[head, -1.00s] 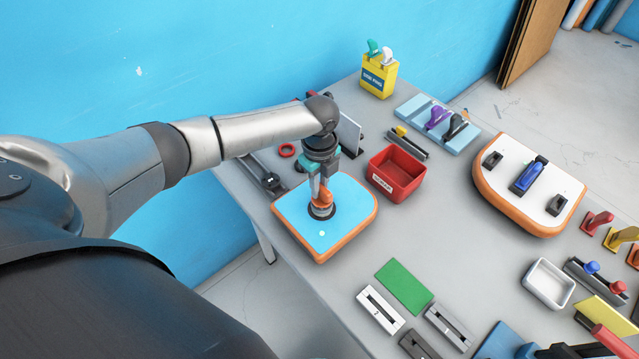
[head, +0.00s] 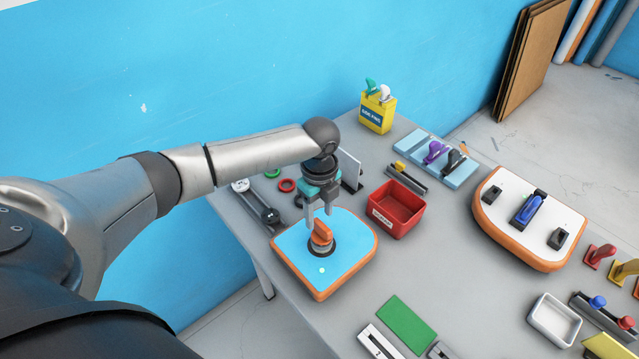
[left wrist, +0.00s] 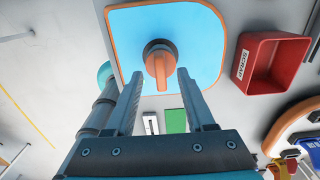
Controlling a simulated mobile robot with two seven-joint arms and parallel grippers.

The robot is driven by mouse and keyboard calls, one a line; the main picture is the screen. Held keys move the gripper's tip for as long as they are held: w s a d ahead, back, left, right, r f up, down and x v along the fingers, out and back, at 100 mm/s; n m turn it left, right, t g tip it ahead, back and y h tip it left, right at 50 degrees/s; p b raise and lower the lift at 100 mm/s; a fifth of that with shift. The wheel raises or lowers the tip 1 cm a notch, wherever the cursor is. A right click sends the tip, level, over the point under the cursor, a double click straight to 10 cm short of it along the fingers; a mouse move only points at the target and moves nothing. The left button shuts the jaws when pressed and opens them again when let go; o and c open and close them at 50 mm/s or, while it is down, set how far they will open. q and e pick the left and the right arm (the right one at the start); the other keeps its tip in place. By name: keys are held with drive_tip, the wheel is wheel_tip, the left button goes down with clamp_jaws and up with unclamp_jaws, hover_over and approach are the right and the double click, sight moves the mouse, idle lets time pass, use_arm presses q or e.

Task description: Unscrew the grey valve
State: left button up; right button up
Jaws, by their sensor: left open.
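A valve (head: 320,238) with an orange grip on a dark grey collar stands at the middle of a blue-topped board with an orange edge (head: 345,262). In the left wrist view the valve (left wrist: 159,62) is near the top centre, its orange grip pointing down the picture. The board (left wrist: 205,45) lies flat around it. My left gripper (head: 319,219) is directly above the valve, open and empty, its fingertips apart from the orange grip. In the left wrist view the two fingers (left wrist: 160,76) stand on either side of the grip's line. My right gripper is not in view.
A red bin (head: 397,210) stands right of the board. A yellow box (head: 377,113) and a light blue rack (head: 463,172) are further back. A white-topped board (head: 500,210) lies to the right. A green sheet (head: 398,323) lies in front. Grey table (head: 455,270) is bare between them.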

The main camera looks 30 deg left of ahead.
sight(319, 223)
use_arm(q)
wheel_tip(319, 223, up, 11)
drive_tip(key=shift+r, duration=0.15)
